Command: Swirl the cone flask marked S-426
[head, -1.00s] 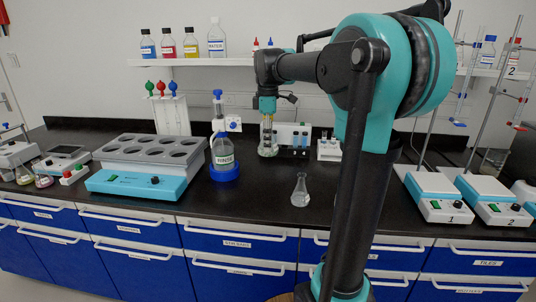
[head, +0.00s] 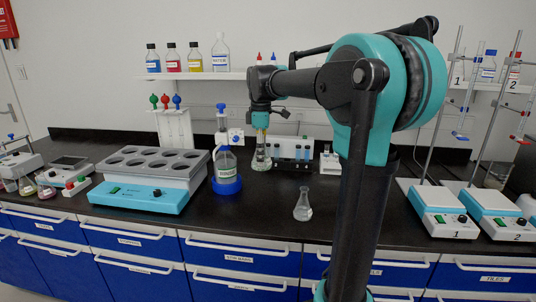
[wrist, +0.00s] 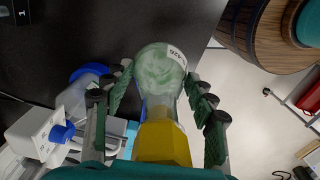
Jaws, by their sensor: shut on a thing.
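A glass cone flask with pale greenish swirled contents (wrist: 160,70) sits between the fingers of my gripper (wrist: 158,92). Its white label shows part of a marking that reads like 426; the rest is turned out of sight. A yellow part (wrist: 162,143) is around or above its neck. In the head view the flask (head: 261,161) hangs upright under my gripper (head: 260,122), at the back of the bench; I cannot tell its exact height above the top. A second small clear cone flask (head: 303,206) stands alone nearer the front edge.
A grey block with round wells (head: 150,163) is farther left. Hotplates (head: 444,222) with stands are at right.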

